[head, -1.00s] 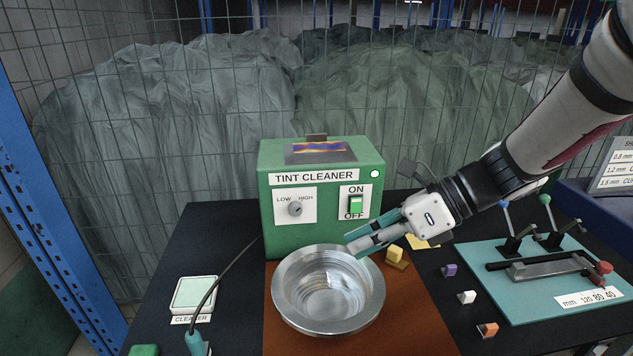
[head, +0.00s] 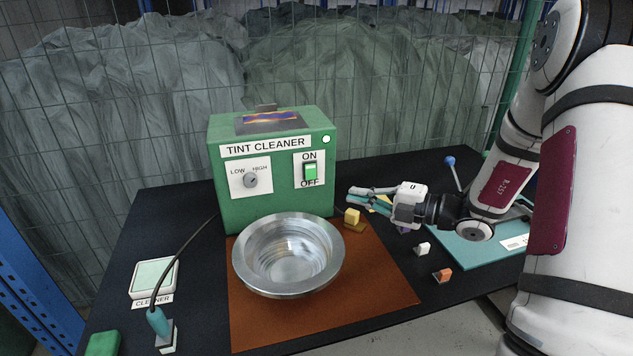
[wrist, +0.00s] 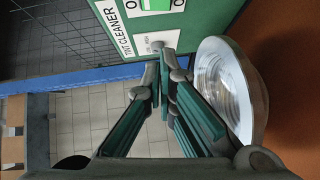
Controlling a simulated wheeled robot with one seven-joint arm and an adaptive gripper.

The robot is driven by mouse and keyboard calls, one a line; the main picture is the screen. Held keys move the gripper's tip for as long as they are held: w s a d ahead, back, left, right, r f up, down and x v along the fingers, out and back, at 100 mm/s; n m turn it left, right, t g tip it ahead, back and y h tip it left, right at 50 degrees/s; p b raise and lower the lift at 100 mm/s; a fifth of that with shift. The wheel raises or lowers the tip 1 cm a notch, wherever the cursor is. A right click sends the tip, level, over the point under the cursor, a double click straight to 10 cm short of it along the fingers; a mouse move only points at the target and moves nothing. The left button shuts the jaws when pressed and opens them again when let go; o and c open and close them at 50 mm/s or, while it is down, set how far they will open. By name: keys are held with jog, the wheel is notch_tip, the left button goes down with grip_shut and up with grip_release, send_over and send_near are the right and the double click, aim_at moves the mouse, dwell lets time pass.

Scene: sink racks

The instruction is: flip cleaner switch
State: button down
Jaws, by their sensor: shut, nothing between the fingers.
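The green tint cleaner box (head: 270,205) stands at the back of the black table. Its switch (head: 310,172) is a green rocker on a white plate, between the words ON and OFF on the right of the front face. I cannot tell which way the rocker is tipped. The switch also shows at the top edge of the wrist view (wrist: 156,4), partly cut off. My gripper (head: 351,196) is shut and empty, to the right of the box and a little lower than the switch, apart from it. The wrist view shows the fingers (wrist: 165,62) close together, pointing towards the box front.
A metal bowl (head: 242,270) sits on a brown mat (head: 370,285) in front of the box. A dial (head: 250,180) is left of the switch. Small coloured blocks, including a yellow one (head: 352,216), lie below my gripper. A wire mesh fence (head: 400,90) rises behind the table.

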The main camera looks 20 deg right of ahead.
aim_at(311, 171)
jog(key=shift+w+d+x, duration=0.3)
jog(key=shift+x, duration=1.85)
jog(key=shift+w+d+x, duration=0.35)
jog(key=shift+x, duration=1.8)
jog(key=shift+w+d+x, duration=0.3)
jog(key=shift+x, duration=1.9)
